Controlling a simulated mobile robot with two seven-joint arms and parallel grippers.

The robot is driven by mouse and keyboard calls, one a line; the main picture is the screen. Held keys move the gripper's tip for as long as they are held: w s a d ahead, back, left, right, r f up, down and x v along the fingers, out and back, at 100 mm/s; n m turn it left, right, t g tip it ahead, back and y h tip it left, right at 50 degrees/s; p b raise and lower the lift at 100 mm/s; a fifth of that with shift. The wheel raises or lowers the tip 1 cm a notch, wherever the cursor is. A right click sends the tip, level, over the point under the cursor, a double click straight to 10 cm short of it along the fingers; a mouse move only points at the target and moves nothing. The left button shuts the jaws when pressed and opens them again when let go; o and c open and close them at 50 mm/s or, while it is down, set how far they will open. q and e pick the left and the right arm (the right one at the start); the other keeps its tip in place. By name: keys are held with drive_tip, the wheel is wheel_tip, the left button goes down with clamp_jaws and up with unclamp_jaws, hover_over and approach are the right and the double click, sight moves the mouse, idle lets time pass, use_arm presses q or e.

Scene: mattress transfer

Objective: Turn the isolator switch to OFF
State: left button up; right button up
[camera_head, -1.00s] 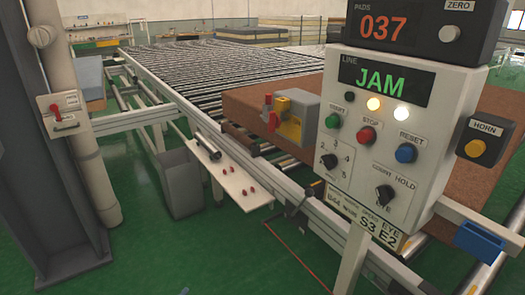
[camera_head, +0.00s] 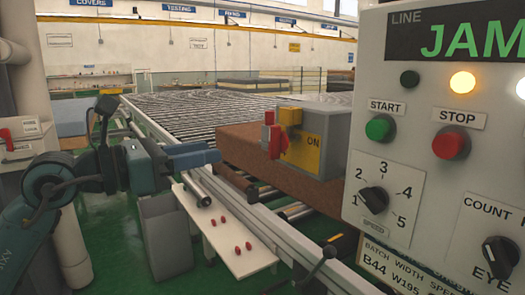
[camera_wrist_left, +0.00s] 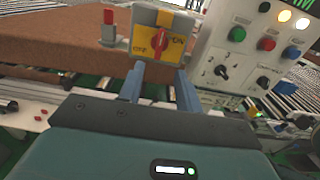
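The isolator switch is a grey box (camera_head: 325,130) with a yellow plate (camera_head: 302,152) and a red handle (camera_head: 275,140). In the left wrist view the red handle (camera_wrist_left: 160,38) stands roughly upright, between OFF at the left and ON at the right on the yellow plate. My left gripper (camera_head: 214,156) is to the left of the switch, its fingers pointing at it, apart from it. In the left wrist view the two fingers of the left gripper (camera_wrist_left: 160,70) are spread with nothing between them, just below the plate. My right gripper is not in view.
A control panel (camera_head: 400,150) showing JAM, with buttons and knobs, stands close at the right. A brown mattress (camera_head: 236,140) lies on the roller conveyor (camera_head: 215,108) behind the switch. A white shelf (camera_head: 225,245) with red pieces and a grey bin (camera_head: 172,235) are below my left arm.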

sight(270, 141)
use_arm(q)
drive_tip(key=p+x, duration=0.1)
drive_tip(key=x, duration=1.1)
drive_tip(key=shift+w+d, duration=0.1)
drive_tip(key=shift+d, duration=0.05)
drive_tip(key=shift+c, duration=0.4)
clamp_jaws()
